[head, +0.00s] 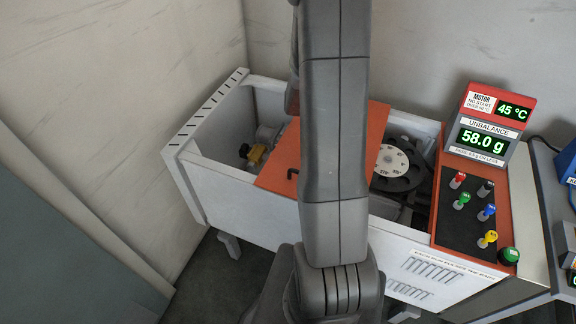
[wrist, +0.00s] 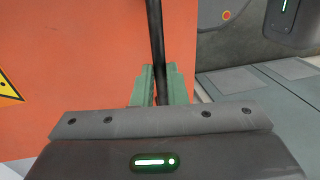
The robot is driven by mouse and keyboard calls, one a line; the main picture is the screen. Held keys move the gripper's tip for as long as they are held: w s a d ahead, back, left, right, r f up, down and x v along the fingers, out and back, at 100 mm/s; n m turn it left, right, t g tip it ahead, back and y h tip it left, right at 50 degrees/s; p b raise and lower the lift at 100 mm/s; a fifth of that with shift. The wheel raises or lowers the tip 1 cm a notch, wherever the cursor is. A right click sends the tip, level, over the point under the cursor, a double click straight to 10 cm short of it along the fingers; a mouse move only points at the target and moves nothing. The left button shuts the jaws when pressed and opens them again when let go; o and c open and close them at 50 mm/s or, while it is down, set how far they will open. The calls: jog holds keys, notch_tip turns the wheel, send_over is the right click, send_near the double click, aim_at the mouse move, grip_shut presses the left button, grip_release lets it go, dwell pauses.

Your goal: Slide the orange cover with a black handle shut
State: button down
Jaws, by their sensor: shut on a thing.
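The orange cover (head: 379,125) lies across the middle of the white machine's open trough, with open gaps to its left and right. It also fills the left of the wrist view (wrist: 80,60). A black hooked end (head: 291,173), seemingly part of its handle, shows beside my arm. In the wrist view the black handle (wrist: 155,35) is a dark bar running up from between the green fingers of my gripper (wrist: 157,82). The fingers are shut on it. In the head view my arm hides my gripper and part of the cover.
A control panel with coloured knobs (head: 462,201) and displays (head: 482,143) stands at the right end. Walls stand close behind and left.

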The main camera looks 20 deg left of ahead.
jog(key=s+d+b, duration=0.1)
jog(key=d+b, duration=0.1)
jog(key=d, duration=1.7)
jog(key=shift+s+d, duration=0.15)
jog(key=shift+s, duration=0.1)
jog(key=shift+r, duration=0.1)
jog(key=c, duration=1.8)
grip_release()
jog(key=shift+c, duration=0.2)
jog(key=o, duration=0.4)
jog(key=shift+d, duration=0.25)
jog(key=shift+a, duration=0.1)
